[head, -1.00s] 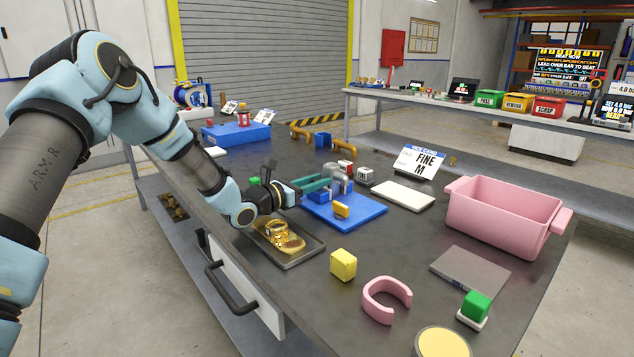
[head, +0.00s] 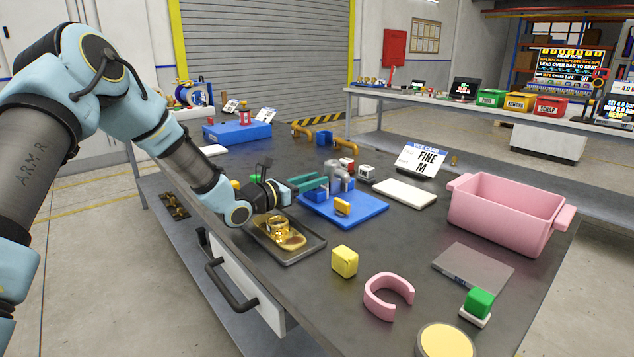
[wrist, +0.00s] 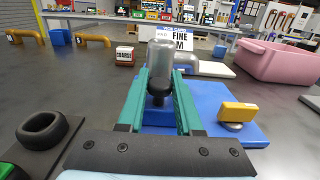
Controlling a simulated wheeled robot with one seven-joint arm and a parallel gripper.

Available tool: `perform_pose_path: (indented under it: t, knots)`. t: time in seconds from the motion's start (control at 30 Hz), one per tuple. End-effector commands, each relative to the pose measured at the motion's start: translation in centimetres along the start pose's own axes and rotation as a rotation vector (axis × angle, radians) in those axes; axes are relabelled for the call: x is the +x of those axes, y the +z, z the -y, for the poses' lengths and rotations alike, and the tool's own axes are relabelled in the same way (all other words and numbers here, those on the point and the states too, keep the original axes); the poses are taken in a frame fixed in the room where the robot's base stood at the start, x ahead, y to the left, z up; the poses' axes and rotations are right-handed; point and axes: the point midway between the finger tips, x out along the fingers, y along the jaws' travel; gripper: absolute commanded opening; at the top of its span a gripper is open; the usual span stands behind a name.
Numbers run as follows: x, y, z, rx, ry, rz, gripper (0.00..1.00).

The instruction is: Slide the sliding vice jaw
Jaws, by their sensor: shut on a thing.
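The vice stands on a blue base plate (head: 368,212), which also shows in the wrist view (wrist: 252,134). A grey rounded part (wrist: 205,68) lies behind, to the right. A yellow block (head: 343,207) sits on the plate's near side. The fingers hide much of the blue block.
A tray with a gold part (head: 285,237) lies below my forearm. A yellow cube (head: 344,261), a pink C-shaped ring (head: 388,296) and a pink bin (head: 505,212) stand to the right. Behind are a card reading FINE M (head: 423,160) and brass pipes (head: 303,134).

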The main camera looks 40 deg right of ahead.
Motion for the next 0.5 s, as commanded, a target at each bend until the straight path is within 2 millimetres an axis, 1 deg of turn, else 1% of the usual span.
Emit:
perform_pose_path:
  t: [0.13, 0.17, 0.2, 0.4, 0.5]
  knots:
    - [0.03, -0.01, 0.02, 0.0, 0.0, -0.001, 0.0]
    - [0.03, -0.01, 0.02, 0.0, 0.0, -0.001, 0.37]
    - [0.03, -0.01, 0.02, 0.0, 0.0, -0.001, 0.42]
    - [0.04, -0.01, 0.03, 0.0, -0.001, -0.001, 0.63]
    - [0.04, -0.01, 0.03, 0.0, -0.001, -0.001, 0.63]
